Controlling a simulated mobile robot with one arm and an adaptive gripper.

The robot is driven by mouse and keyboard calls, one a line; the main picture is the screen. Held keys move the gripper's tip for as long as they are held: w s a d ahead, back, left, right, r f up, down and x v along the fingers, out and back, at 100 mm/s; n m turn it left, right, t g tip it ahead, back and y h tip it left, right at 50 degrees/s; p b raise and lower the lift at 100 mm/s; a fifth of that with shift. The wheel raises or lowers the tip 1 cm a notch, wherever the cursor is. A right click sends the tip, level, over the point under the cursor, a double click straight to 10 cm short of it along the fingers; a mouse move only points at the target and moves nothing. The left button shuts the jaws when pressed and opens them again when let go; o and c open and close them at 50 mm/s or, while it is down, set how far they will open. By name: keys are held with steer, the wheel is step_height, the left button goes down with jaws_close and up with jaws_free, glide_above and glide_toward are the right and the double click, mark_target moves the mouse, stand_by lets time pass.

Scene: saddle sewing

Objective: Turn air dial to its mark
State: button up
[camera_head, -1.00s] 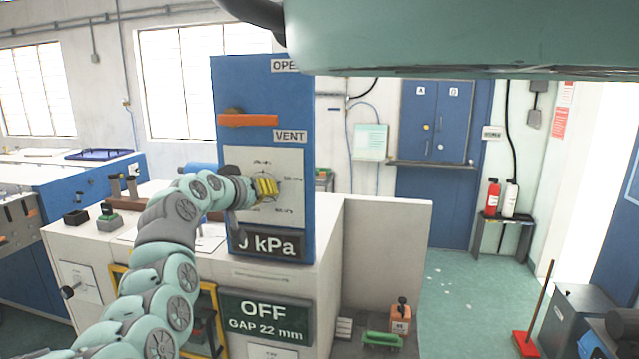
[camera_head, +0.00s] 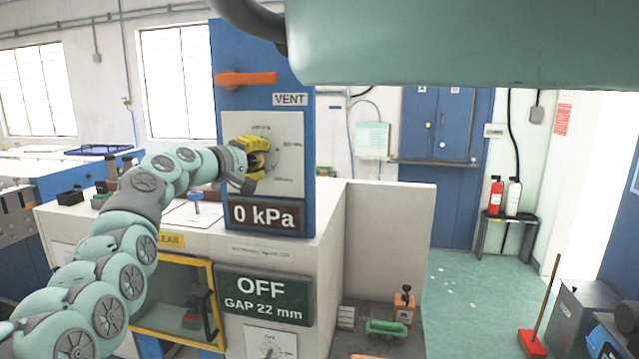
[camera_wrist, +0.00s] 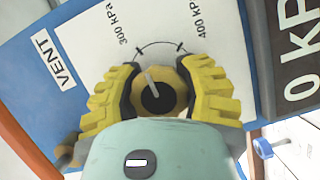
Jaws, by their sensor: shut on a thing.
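The air dial is a round tan knob with a black centre (camera_wrist: 158,97) and a pale pointer line, seen in the wrist view. My gripper (camera_wrist: 162,88) has its yellow ribbed fingers closed around it from both sides. The pointer leans slightly left of straight up in that view. A thin arc with two black ticks (camera_wrist: 160,43) lies above the knob, between the 300 kPa and 400 kPa labels. The pointer aims between the ticks, nearer the left one. In the head view, my gripper (camera_head: 257,157) is at the pale dial plate (camera_head: 289,135) and hides the knob.
The blue panel (camera_head: 309,140) carries an orange lever (camera_head: 245,79) beside VENT and a display (camera_head: 266,215) reading 0 kPa. Below, a sign (camera_head: 263,296) reads OFF, GAP 22 mm. A yellow-framed guard (camera_head: 211,300) is at lower left. Open floor lies to the right.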

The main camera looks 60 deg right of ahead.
steer(key=n+h+b, duration=0.1)
steer(key=n, duration=0.3)
steer(key=shift+h+b, duration=0.35)
steer(key=shift+h, duration=0.05)
steer(key=n, duration=0.2)
steer(key=n+h+b, duration=0.1)
steer(key=n, duration=0.2)
steer(key=shift+r+t+h, duration=0.15)
steer(key=shift+t+h, duration=0.15)
steer(key=shift+t, duration=0.1)
steer(key=n+t, duration=0.1)
steer(key=n, duration=0.2)
steer(key=n+t+h, duration=0.1)
steer(key=n, duration=0.1)
steer(key=shift+w+a+n+t+b, duration=0.1)
steer(key=shift+w+n+t+b, duration=0.05)
steer(key=shift+n+t+b, duration=0.25)
steer(key=shift+r+n+t, duration=0.1)
steer(key=shift+n+t, duration=0.5)
steer(key=shift+n, duration=0.75)
steer(key=shift+r+n+t, duration=0.1)
steer(key=shift+n+t, duration=0.5)
steer(key=shift+n, duration=0.75)
steer(key=o, duration=1.3)
steer(key=shift+f, duration=0.1)
